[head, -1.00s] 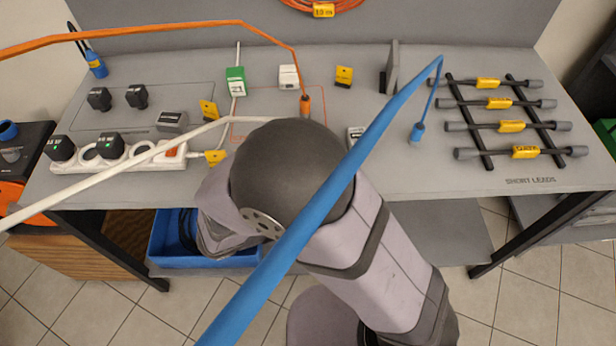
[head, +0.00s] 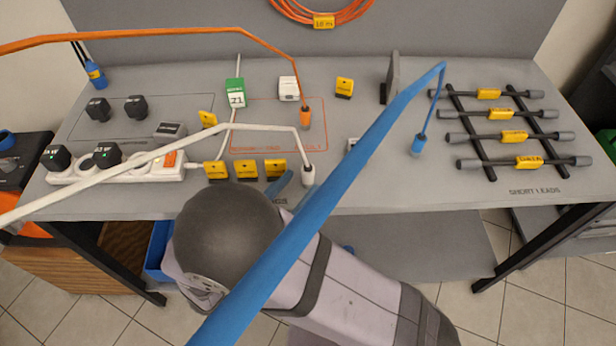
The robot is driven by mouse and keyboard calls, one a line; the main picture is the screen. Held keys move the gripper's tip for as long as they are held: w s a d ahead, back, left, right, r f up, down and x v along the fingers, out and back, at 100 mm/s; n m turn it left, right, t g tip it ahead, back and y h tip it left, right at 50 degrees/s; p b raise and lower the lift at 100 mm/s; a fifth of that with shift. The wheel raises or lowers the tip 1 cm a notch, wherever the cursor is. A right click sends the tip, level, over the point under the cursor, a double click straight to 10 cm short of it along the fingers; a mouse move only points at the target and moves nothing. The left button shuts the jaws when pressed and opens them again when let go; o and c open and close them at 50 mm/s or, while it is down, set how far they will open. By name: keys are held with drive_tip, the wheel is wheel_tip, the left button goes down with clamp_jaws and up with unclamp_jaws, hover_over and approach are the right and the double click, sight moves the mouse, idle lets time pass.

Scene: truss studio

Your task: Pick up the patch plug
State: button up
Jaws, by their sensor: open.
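Several cable plugs stand on the grey bench, and I cannot tell which is the patch plug. An orange plug (head: 305,118) stands upright in the marked area at the middle. A white plug (head: 308,176) stands in front of it, near the bench's front edge. A blue plug (head: 418,145) stands to the right, its thick cable crossing the view in front. Another blue plug (head: 96,77) is at the back left. My arm rises at the lower middle. My gripper does not show; the arm's rounded housing may hide it.
A white power strip (head: 173,166) with black adapters lies at left. Yellow tags (head: 246,169) stand near the front edge. A rack of short leads (head: 494,113) fills the right. A grey upright plate (head: 391,78) stands at the back. Bare bench lies around the right blue plug.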

sight(305, 178)
drive_tip(key=shift+p+x, duration=0.65)
drive_tip(key=shift+x, duration=1.9)
drive_tip(key=shift+w+a+f, duration=0.1)
drive_tip(key=shift+c, duration=0.7)
clamp_jaws()
